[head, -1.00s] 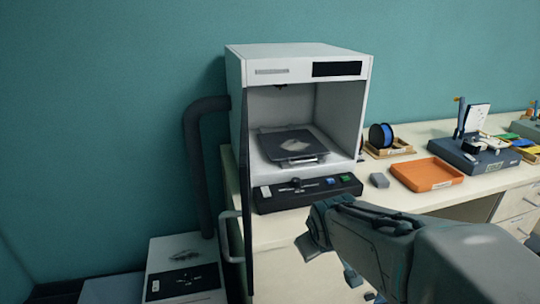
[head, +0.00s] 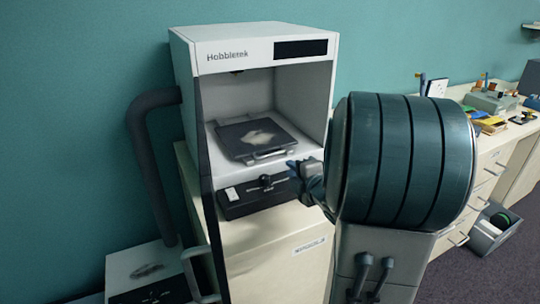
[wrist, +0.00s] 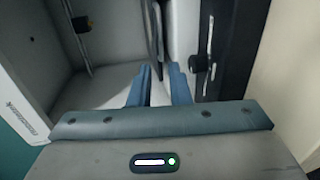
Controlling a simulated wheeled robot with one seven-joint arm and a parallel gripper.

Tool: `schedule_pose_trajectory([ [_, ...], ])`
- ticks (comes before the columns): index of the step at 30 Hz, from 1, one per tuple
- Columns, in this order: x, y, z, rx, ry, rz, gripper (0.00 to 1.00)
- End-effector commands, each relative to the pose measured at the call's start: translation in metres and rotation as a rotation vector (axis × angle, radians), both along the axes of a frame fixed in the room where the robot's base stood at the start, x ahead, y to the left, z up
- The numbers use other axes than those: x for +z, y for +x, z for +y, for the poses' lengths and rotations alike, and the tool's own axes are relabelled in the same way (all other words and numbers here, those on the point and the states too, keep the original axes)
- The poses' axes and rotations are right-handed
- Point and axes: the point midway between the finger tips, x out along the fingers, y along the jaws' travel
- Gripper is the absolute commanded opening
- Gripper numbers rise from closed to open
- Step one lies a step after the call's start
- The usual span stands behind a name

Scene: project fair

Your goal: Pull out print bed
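The print bed (head: 235,139) is a dark, flat plate with a pale patch on top. It lies inside the open chamber of the white printer (head: 253,43). A light bar handle (head: 268,154) runs along its front edge. My gripper (head: 296,166) is in front of the chamber, just right of and near the handle; my arm hides part of this area. In the wrist view my two blue fingers (wrist: 159,72) are apart with nothing clearly between them. The bed (wrist: 156,38) shows there edge-on, beyond the fingertips and roughly lined up with the gap.
The black control panel (head: 232,205) with a knob sits right below the chamber; it also shows beside my fingers in the wrist view (wrist: 228,40). The printer's dark door stands open at the left, with a grey handle (head: 187,270). A black hose (head: 143,165) runs beside the printer.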

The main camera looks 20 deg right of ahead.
Motion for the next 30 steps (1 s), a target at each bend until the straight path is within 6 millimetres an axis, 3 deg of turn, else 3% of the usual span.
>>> schedule_pose_trajectory([
  [18, -0.022, 0.103, 0.008, 0.007, 0.002, 0.003, 0.17],
  [24, -0.025, 0.122, 0.008, 0.004, 0.003, 0.002, 0.17],
  [30, -0.027, 0.127, 0.008, 0.004, 0.003, 0.002, 0.17],
])
